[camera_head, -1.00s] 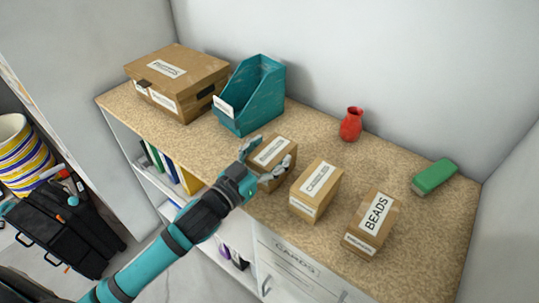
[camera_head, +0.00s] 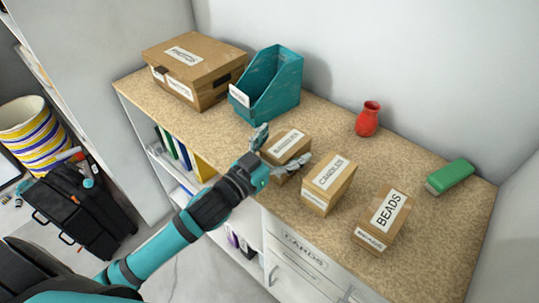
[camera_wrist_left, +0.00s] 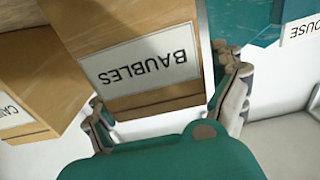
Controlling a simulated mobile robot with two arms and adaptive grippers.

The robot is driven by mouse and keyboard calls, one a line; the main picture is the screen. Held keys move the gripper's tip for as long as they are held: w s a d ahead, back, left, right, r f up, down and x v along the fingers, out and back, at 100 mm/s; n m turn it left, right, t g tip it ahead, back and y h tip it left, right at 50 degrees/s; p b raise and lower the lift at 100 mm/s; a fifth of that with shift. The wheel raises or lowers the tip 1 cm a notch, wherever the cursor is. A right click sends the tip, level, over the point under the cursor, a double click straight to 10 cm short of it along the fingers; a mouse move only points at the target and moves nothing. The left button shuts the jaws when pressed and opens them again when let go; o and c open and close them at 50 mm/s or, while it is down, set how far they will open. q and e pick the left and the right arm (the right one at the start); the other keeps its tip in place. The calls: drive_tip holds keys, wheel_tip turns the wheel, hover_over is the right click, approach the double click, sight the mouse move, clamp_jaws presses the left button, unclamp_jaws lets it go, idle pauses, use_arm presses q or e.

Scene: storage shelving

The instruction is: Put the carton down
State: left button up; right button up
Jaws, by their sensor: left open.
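The carton is a small brown box (camera_head: 290,143) labelled BAUBLES, standing upright on the speckled tan countertop (camera_head: 335,120). My left gripper (camera_head: 287,144) is at its front, open, with one finger on each side of it. In the left wrist view the carton (camera_wrist_left: 110,25) stands between the spread fingers (camera_wrist_left: 165,100), its label upside down. I cannot tell whether either finger touches it. My right gripper is not in view.
A CANDLES box (camera_head: 328,184) stands close on the carton's right, with a BEADS box (camera_head: 384,218) beyond. A teal file holder (camera_head: 275,92) and a large box (camera_head: 195,72) are to the left. A red vase (camera_head: 368,119) and green block (camera_head: 450,177) stand behind.

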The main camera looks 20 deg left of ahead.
use_arm(q)
drive_tip(key=b+v, duration=0.2)
drive_tip(key=v, duration=0.9)
drive_tip(key=shift+s+a, duration=0.15)
drive_tip(key=shift+s, duration=0.25)
drive_tip(key=shift+c, duration=0.4)
idle(0.8)
